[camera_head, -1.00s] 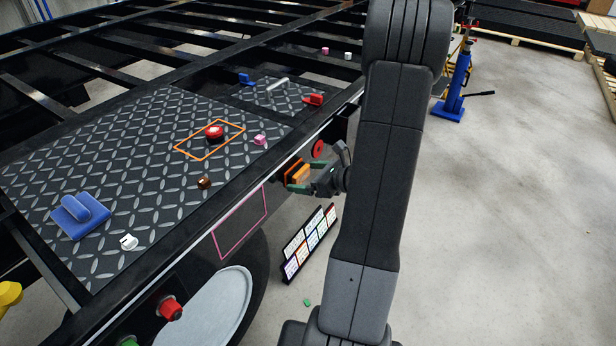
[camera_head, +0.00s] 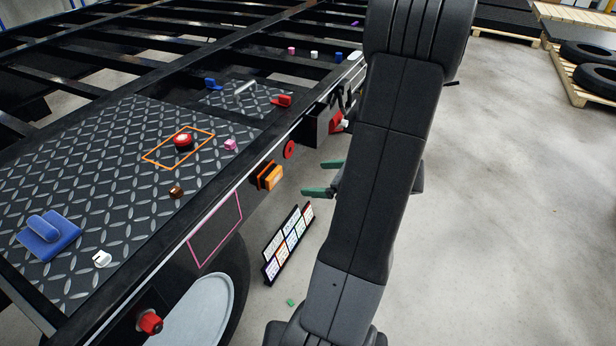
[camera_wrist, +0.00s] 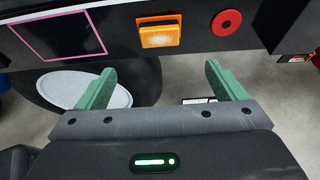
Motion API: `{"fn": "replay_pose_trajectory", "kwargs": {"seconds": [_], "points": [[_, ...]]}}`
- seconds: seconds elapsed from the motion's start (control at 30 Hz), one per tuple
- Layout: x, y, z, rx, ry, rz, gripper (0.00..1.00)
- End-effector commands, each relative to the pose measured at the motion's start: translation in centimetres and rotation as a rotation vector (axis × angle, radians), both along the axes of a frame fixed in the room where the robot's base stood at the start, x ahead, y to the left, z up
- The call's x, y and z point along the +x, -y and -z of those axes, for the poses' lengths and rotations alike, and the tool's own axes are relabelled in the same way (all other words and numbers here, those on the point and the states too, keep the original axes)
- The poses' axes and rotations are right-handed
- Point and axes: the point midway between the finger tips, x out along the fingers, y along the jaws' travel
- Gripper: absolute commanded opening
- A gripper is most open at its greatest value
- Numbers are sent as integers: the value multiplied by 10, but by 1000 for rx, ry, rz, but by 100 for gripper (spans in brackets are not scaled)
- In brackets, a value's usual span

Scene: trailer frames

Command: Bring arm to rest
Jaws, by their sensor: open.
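My gripper (camera_head: 325,179) has green fingers and is beside the trailer frame's side, to the right of an orange lamp (camera_head: 269,176). In the wrist view my gripper (camera_wrist: 155,85) has its two green fingers wide apart with nothing between them. The orange lamp (camera_wrist: 159,36) is ahead of the fingers on the black side rail, apart from them. My dark arm stands in the right middle of the head view and hides part of the wrist and of the trailer behind it.
A red disc (camera_head: 289,149) sits on the rail beyond the lamp. A board of cards (camera_head: 287,243) stands below the rail, and a small green piece (camera_head: 290,302) lies on the floor. The chequered plate (camera_head: 90,170) bears several small parts. Open floor (camera_head: 500,200) lies at right.

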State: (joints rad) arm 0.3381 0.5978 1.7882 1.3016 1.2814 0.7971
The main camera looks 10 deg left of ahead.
Motion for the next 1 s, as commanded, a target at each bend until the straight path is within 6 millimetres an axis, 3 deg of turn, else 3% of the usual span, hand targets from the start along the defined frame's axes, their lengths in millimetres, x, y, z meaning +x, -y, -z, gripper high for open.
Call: {"fn": "replay_pose_trajectory", "kwargs": {"seconds": [0.57,0.77,1.0], "points": [[-1,2,-1,0,0,-1,90],[6,-20,9,0,-1,-4,90],[20,-59,26,0,-2,-6,90]]}}
